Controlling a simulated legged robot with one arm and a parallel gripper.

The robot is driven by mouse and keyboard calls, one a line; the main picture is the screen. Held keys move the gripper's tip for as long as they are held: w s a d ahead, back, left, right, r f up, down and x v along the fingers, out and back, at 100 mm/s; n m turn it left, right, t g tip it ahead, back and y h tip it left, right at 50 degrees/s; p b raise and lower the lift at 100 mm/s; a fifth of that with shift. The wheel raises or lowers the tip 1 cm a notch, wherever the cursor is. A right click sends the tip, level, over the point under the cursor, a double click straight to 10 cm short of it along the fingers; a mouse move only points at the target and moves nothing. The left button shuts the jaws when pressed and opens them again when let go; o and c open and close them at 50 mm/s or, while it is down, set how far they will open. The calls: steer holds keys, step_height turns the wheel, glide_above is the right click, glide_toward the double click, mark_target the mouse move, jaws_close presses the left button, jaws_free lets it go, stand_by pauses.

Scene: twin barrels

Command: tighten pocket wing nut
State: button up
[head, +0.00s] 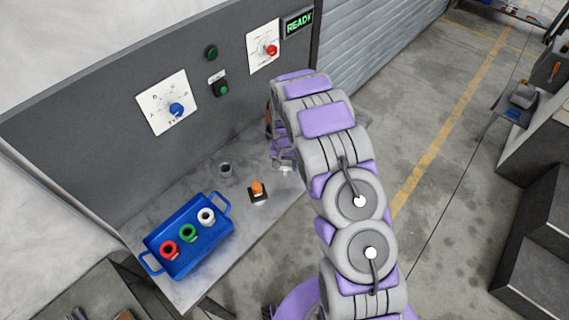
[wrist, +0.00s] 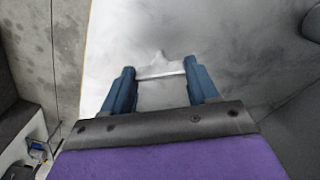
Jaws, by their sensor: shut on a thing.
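My gripper (head: 284,160) is low over the right part of the bench, beside the arm's forearm in the head view. In the wrist view its two blue fingers (wrist: 159,72) stand apart with a pale, bar-shaped metal piece (wrist: 160,70) spanning between their tips. This piece looks like the wing nut, and the gripper is shut on it. A small pale bit of it (head: 287,169) shows below the gripper in the head view. Its thread and any pocket under it are hidden or too small to tell.
A blue tray (head: 216,240) with red, green and white rings stands at the bench's front left. The panel (head: 110,135) with knobs rises behind.

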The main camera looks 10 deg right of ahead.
steer(key=m, duration=0.4)
steer(key=shift+w+r+m, duration=0.2)
steer(key=shift+m, duration=0.1)
steer(key=m+b, duration=0.1)
steer(key=m, duration=0.2)
steer(key=shift+m, duration=0.4)
steer(key=m+b, duration=0.1)
steer(key=m, duration=0.6)
steer(key=m+b, duration=0.1)
steer(key=m, duration=0.3)
steer(key=shift+m, duration=0.3)
steer(key=m+b, duration=0.1)
steer(key=m, duration=0.4)
steer(key=o, duration=1.1)
steer(key=shift+s+f, duration=0.1)
steer(key=shift+s, duration=0.05)
steer(key=shift+c, duration=0.2)
